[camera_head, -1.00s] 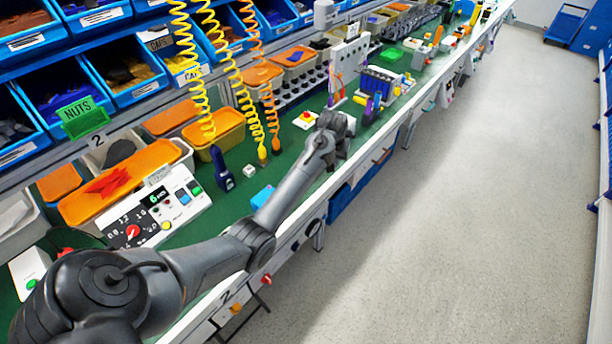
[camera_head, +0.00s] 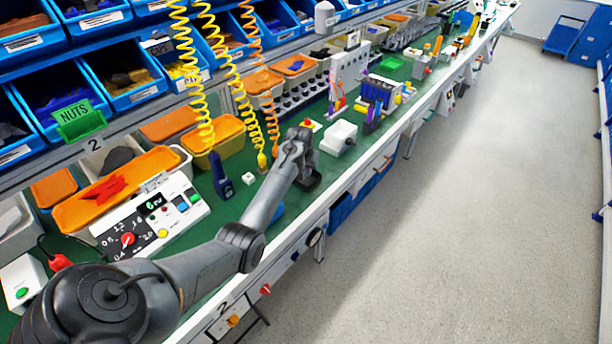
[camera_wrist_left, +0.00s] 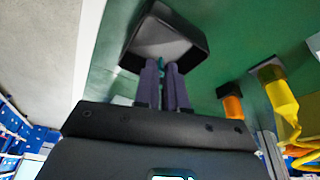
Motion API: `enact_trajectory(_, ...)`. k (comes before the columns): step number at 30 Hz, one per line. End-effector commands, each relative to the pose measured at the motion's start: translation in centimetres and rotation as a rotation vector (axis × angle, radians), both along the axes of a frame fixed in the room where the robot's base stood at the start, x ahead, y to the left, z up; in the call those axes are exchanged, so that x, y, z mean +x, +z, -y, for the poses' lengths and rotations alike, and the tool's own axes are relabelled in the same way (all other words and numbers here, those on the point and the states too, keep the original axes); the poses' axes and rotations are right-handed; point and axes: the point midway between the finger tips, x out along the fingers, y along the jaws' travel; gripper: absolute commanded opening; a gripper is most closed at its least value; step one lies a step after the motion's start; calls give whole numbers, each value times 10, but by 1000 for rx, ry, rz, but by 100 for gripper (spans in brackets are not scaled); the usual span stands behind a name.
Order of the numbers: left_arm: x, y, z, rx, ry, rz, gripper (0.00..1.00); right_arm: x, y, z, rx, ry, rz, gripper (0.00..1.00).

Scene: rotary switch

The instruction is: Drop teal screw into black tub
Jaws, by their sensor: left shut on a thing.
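My left gripper (camera_wrist_left: 163,69) is shut on the teal screw (camera_wrist_left: 162,63), a small teal piece between its fingertips in the left wrist view. The black tub (camera_wrist_left: 133,51) shows just beyond the fingertips, with a dark rim and a grey inside. The fingertips overlap the tub's near side in the picture, and the screw appears at its opening. In the head view the tub (camera_head: 311,182) is a dark shape on the green bench below my left wrist, mostly covered by my arm. The screw is hidden there. My right gripper is not in view.
A white box (camera_head: 339,137) stands right of the wrist. A dark blue tool (camera_head: 221,176) and coiled hoses (camera_head: 226,70) hang left of the arm. A control panel (camera_head: 150,222) sits nearer. The bench's front edge (camera_head: 352,180) runs close to the tub.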

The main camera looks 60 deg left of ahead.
Motion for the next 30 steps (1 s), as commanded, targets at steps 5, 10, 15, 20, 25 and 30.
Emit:
enact_trajectory(5, -1, -25, 1, -2, 0, -2, 0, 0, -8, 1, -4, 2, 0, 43)
enact_trajectory(10, 0, -26, 1, -1, 0, -1, 0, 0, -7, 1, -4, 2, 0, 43)
enact_trajectory(15, 0, -26, 1, -1, 0, -1, 0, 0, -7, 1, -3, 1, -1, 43)
enact_trajectory(20, 0, -28, 1, 0, 0, 0, 18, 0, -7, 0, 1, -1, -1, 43)
enact_trajectory(25, 0, -28, 1, -1, 0, -1, 36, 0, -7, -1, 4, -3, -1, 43)
enact_trajectory(30, 0, -28, 1, -1, 0, -1, 36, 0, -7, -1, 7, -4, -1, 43)
